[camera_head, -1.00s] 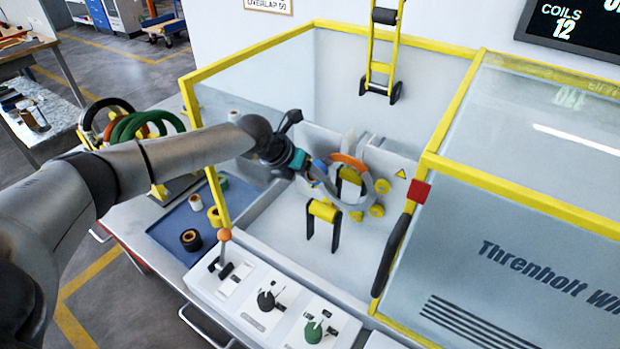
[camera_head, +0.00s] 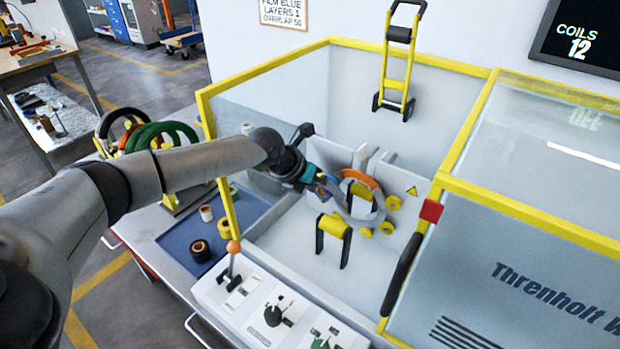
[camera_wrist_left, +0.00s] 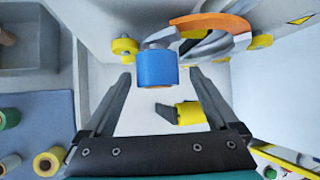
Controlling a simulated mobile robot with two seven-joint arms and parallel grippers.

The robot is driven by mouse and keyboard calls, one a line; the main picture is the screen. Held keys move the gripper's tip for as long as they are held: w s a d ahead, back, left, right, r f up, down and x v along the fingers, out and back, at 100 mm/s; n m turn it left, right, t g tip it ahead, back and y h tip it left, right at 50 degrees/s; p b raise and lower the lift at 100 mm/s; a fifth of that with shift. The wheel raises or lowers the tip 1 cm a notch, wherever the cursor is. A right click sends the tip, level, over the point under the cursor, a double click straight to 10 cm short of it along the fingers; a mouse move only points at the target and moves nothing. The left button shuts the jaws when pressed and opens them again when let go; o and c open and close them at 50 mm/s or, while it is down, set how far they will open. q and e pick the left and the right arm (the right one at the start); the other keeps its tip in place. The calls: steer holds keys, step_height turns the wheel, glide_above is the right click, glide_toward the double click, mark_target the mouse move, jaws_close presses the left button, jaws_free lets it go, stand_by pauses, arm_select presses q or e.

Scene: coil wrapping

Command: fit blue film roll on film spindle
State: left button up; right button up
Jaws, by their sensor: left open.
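The blue film roll (camera_wrist_left: 158,70) hangs upright in the middle of the left wrist view. Its top meets a grey stub, seemingly the film spindle (camera_wrist_left: 160,41), beside the grey ring with an orange section (camera_wrist_left: 212,22). How far the roll sits on the spindle is hidden. My left gripper (camera_wrist_left: 160,76) is open, with a finger on each side of the roll and gaps showing between fingers and roll. In the head view my left gripper (camera_head: 324,186) is at the left side of the ring (camera_head: 364,206), which hides much of the roll. My right gripper is not in view.
A yellow roller on black legs (camera_head: 333,228) stands below the ring. A blue tray (camera_head: 178,240) with several other rolls lies left. Yellow frame posts (camera_head: 229,208) and the control panel with levers (camera_head: 262,300) border the machine bay. Several yellow rollers (camera_head: 387,228) are near the ring.

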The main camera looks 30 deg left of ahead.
arm_select(q)
steer(key=p+v, duration=0.1)
steer(key=v, duration=1.4)
steer(key=shift+p, duration=0.3)
steer(key=shift+f, duration=0.1)
